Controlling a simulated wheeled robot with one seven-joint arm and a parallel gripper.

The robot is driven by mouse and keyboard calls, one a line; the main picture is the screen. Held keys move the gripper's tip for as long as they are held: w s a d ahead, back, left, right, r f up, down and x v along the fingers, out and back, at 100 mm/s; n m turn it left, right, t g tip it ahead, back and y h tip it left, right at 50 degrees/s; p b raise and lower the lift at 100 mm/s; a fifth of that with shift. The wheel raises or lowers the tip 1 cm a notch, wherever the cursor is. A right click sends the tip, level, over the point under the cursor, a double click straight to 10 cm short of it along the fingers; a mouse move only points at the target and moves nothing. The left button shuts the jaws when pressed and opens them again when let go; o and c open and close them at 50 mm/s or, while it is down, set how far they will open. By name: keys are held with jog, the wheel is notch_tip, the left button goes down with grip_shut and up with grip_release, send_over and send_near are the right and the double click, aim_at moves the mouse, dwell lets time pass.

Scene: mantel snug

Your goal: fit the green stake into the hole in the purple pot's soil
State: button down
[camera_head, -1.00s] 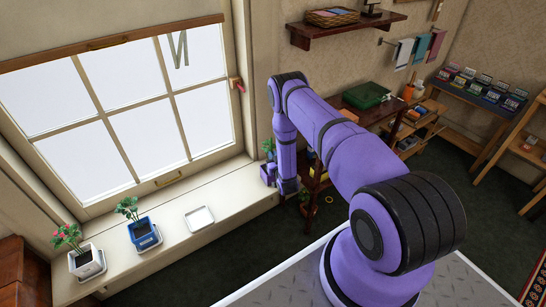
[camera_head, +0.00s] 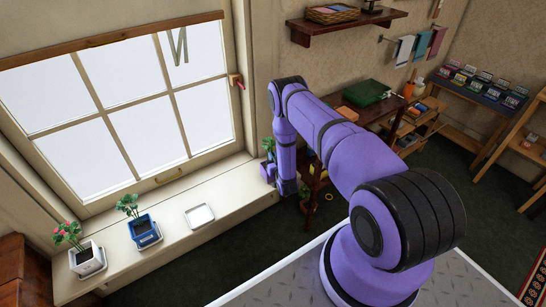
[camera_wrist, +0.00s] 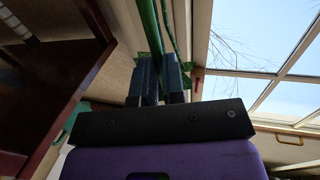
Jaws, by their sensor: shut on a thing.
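My gripper (camera_wrist: 160,72) shows in the wrist view as two dark fingers, shut on the green stake (camera_wrist: 149,25). The stake rises from between the fingertips toward the top edge. A second, thinner green strip runs beside it, and I cannot tell whether it is a stem or part of the stake. Green bits show behind the fingers. In the head view my arm reaches down at the right end of the window sill, beside a leafy plant (camera_head: 268,145). My arm hides the fingertips and stake there. I cannot make out the purple pot or its soil hole for sure.
The sill (camera_head: 178,214) holds a white pot (camera_head: 87,260) with pink flowers, a blue pot (camera_head: 144,230) and an empty white tray (camera_head: 200,216). A dark red-brown shelf unit (camera_wrist: 60,70) stands close at the left in the wrist view. The window is behind the sill.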

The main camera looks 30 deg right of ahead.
jog(key=shift+f, duration=2.5)
jog(key=c, duration=1.1)
grip_release()
jog(key=v, duration=1)
jog(key=shift+s+a, duration=0.15)
jog(key=shift+s, duration=0.2)
